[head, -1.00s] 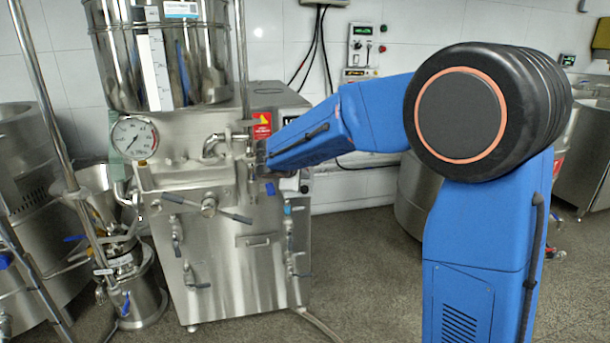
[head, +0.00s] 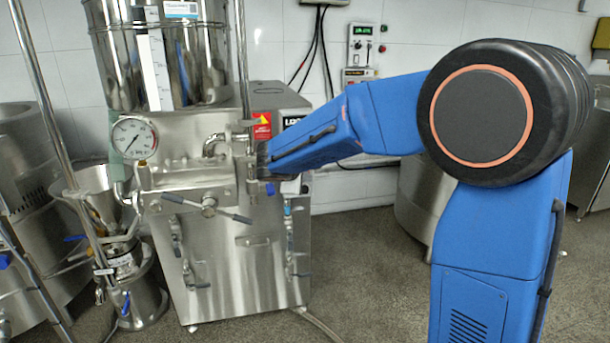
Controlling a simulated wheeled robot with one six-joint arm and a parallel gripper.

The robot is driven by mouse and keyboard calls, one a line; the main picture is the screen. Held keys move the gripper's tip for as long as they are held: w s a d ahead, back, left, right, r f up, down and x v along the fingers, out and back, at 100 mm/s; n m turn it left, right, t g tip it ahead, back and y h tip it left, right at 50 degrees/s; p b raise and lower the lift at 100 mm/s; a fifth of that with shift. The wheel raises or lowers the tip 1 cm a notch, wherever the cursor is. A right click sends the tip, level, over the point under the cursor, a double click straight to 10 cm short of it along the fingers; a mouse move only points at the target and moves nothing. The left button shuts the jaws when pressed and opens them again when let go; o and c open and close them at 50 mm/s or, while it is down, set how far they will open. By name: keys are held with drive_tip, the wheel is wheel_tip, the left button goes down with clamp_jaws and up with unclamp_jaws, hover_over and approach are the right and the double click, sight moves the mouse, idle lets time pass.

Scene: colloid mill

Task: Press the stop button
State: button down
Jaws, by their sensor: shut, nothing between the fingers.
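A control box (head: 363,45) is on the wall behind the mill, with a lit green display and a red button (head: 382,48) on its right edge. I cannot read any label that marks a stop button. My blue arm reaches from the right to the mill's front, and its dark far end is beside the upright post near the pipework. My gripper's fingers do not show; the arm's end and the mill hide that spot. The arm's end is left of and below the control box, apart from it in the picture.
The steel mill (head: 245,270) stands at centre left with a pressure gauge (head: 133,139), a front handle bar (head: 207,207) and several valves. A funnel vessel (head: 135,280) stands at left. The floor (head: 370,270) right of the mill is clear.

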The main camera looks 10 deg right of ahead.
drive_tip(key=s, duration=0.5)
idle(0.3)
idle(0.4)
drive_tip(key=s+d+m+g+y, duration=0.15)
drive_tip(key=s+d+m, duration=0.35)
drive_tip(key=s, duration=0.6)
drive_tip(key=s+d+m+g, duration=0.25)
drive_tip(key=s+d, duration=0.35)
drive_tip(key=s, duration=0.4)
drive_tip(key=s+a+f+m+y, duration=0.1)
drive_tip(key=s+f+m+y, duration=0.1)
drive_tip(key=s, duration=0.8)
drive_tip(key=s+a+f+m+y, duration=0.2)
drive_tip(key=s+f+m+y, duration=0.1)
drive_tip(key=s, duration=0.7)
drive_tip(key=shift+f+g, duration=0.4)
drive_tip(key=shift+f, duration=0.25)
drive_tip(key=shift+s, duration=0.1)
